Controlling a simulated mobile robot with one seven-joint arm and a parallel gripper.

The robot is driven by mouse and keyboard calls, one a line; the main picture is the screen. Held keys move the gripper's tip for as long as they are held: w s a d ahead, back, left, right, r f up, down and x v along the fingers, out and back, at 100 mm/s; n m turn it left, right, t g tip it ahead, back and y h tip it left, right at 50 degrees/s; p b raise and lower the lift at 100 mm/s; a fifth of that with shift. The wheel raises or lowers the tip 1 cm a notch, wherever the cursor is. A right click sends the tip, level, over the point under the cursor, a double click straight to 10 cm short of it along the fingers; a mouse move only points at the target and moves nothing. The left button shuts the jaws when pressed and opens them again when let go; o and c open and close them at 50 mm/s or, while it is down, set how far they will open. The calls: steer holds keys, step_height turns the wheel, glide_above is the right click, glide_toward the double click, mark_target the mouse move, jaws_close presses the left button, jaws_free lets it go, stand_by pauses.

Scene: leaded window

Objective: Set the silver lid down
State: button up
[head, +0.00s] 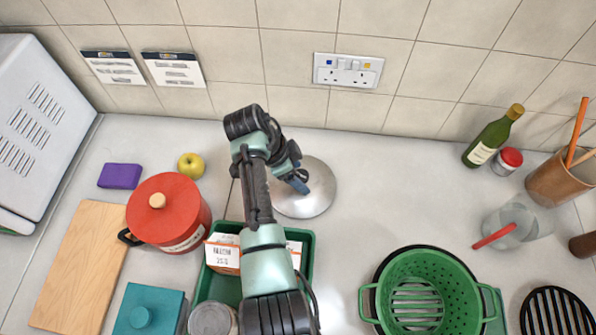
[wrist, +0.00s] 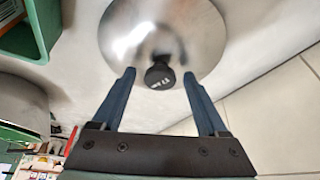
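The silver lid (head: 318,200) is a round, shiny disc that appears to lie flat on the counter, right of my arm and near the tiled wall. In the wrist view the lid (wrist: 125,35) shows its black knob (wrist: 160,77) facing my gripper (wrist: 160,74). The blue fingers are apart, with a visible gap on each side of the knob, and seem to hold nothing. In the head view my gripper (head: 298,182) is over the lid and hides its middle and knob.
A green tray (head: 308,262) with a carton (head: 222,253) and a can (head: 210,319) stands in front, partly under my arm. A red pot (head: 168,213) is left, a green colander (head: 418,291) front right. The counter right of the lid is clear up to the bottle (head: 492,138).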

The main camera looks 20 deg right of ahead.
steer(key=b+v, duration=0.1)
steer(key=v, duration=1.1)
steer(key=shift+r, duration=0.1)
steer(key=w+a+r+n+t, duration=0.1)
steer(key=w+r+n+t, duration=0.3)
steer(key=r, duration=0.6)
steer(key=w+r+n+t+y, duration=0.1)
steer(key=w+r+n+t, duration=0.1)
steer(key=r+t, duration=0.55)
steer(key=w+a+r+n+t, duration=0.1)
steer(key=w+r+n+t, duration=0.3)
steer(key=r, duration=0.8)
steer(key=s+a+r+n+t+y, duration=0.1)
steer(key=s+r+n+t, duration=0.3)
steer(key=s+r, duration=0.6)
steer(key=s+a+r+n+t+y, duration=0.2)
steer(key=s+r+t, duration=0.6)
steer(key=r, duration=0.7)
steer(key=shift+s+a+n, duration=0.7)
steer(key=shift+s+n, duration=0.3)
